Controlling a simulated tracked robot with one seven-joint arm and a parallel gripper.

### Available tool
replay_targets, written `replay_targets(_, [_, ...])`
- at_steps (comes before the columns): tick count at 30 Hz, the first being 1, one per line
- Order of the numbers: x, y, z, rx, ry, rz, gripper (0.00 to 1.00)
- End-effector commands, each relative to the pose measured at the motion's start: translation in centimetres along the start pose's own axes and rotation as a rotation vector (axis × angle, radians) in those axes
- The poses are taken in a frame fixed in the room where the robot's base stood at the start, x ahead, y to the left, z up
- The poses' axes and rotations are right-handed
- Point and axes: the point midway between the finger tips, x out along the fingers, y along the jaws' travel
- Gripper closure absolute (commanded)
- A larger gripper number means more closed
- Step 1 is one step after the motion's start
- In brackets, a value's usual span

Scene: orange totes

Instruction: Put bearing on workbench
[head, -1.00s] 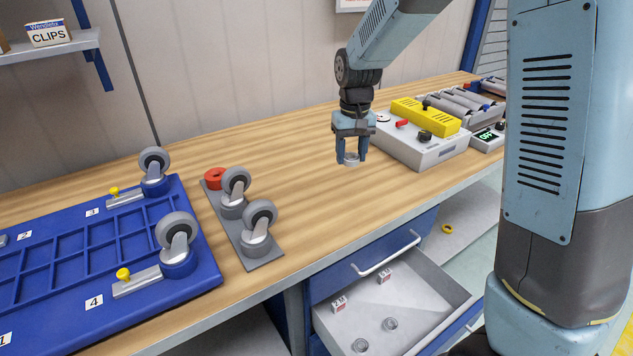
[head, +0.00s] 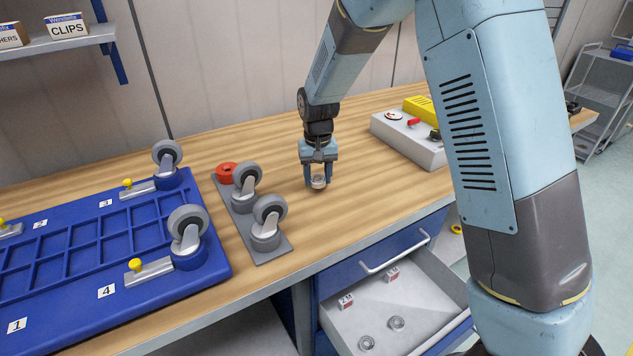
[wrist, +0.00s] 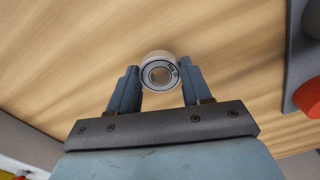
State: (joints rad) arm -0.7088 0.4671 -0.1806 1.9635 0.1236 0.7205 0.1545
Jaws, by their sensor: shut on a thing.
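The bearing (head: 319,182) is a small silver ring held between the fingertips of my gripper (head: 318,175). My gripper is shut on it, over the bare wooden top of the workbench (head: 370,180). In the wrist view the bearing (wrist: 160,73) shows its round face and dark centre hole between the two blue fingers (wrist: 157,88). The bearing is at or just above the wood; I cannot tell whether it touches.
A grey plate with two casters (head: 265,225) and a red ring (head: 226,172) lies left of my gripper. A blue fixture board (head: 80,290) is further left. A grey control box (head: 405,145) stands right. Below, an open drawer (head: 430,305) holds two more bearings (head: 397,323).

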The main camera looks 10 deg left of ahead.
Motion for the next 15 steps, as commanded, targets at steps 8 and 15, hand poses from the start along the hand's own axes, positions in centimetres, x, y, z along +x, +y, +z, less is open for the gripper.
replay_targets(8, [2.3, 0.1, 0.0, 0.002, -0.001, 0.000, 0.84])
replay_targets(15, [2.4, 0.2, 0.0, 0.002, -0.001, 0.000, 0.84])
